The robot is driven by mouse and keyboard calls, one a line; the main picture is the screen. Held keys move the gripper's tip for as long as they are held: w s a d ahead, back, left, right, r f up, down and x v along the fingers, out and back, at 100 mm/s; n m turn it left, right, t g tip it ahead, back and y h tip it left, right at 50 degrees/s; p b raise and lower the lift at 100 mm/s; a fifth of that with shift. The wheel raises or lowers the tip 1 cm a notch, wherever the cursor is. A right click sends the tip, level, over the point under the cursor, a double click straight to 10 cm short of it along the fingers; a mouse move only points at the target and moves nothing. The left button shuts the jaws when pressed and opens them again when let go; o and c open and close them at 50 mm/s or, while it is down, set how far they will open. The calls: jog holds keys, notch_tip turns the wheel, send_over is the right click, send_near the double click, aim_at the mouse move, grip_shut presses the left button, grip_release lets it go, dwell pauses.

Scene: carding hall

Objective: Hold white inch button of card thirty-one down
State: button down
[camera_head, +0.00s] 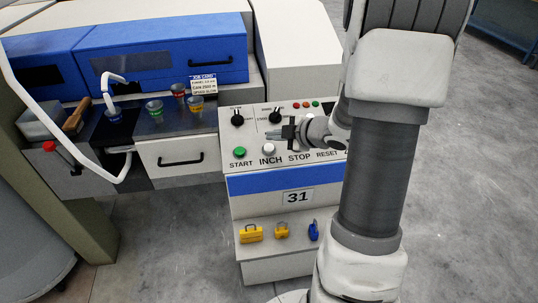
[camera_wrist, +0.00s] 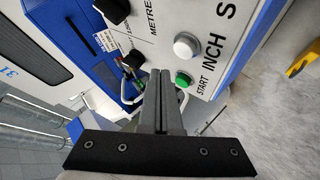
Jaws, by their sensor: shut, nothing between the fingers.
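The white inch button (camera_head: 268,149) sits above the word INCH on the sloped panel of the cabinet (camera_head: 298,197) marked 31. In the wrist view the white button (camera_wrist: 186,46) lies up and right of the fingertips, uncovered. My gripper (camera_head: 270,134) is shut and empty, held at the panel just above the button in the head view, fingers pointing left. In the wrist view my gripper (camera_wrist: 161,74) shows its fingers together, apart from the white button in the picture. I cannot tell whether the fingers touch the panel.
The green start button (camera_head: 239,152) is left of the white one. Two black knobs (camera_head: 238,118) (camera_head: 275,116) sit above. My arm hides the panel's right part. Yellow and blue padlocks (camera_head: 251,234) (camera_head: 313,230) rest on the lower ledge. Several cups (camera_head: 154,107) stand at left.

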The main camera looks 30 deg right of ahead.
aim_at(266, 144)
jog(key=shift+w+d+f+b, duration=0.15)
jog(key=shift+f+b, duration=0.1)
jog(key=shift+f, duration=0.35)
jog(key=shift+w+a+f+b, duration=0.1)
jog(key=shift+w+f+b, duration=0.1)
jog(key=shift+f, duration=0.35)
dwell(1.1)
jog(key=shift+f, duration=0.35)
jog(key=shift+w+d+f+b, duration=0.1)
jog(key=shift+w+f+b, duration=0.05)
jog(key=shift+f+b, duration=0.4)
dwell(2.1)
jog(key=shift+r, duration=0.15)
dwell(1.3)
jog(key=shift+s+r+p, duration=0.25)
jog(key=shift+r+p, duration=0.5)
jog(key=shift+s+a+r+p, duration=0.1)
jog(key=shift+s+r+p, duration=0.1)
jog(key=shift+r+p, duration=0.55)
jog(key=shift+s+a+r+p, duration=0.1)
jog(key=shift+s+r+p, duration=0.1)
jog(key=shift+r+p, duration=0.6)
jog(key=shift+s+a+r+p, duration=0.1)
jog(key=shift+s+r+p, duration=0.1)
jog(key=shift+r+p, duration=0.55)
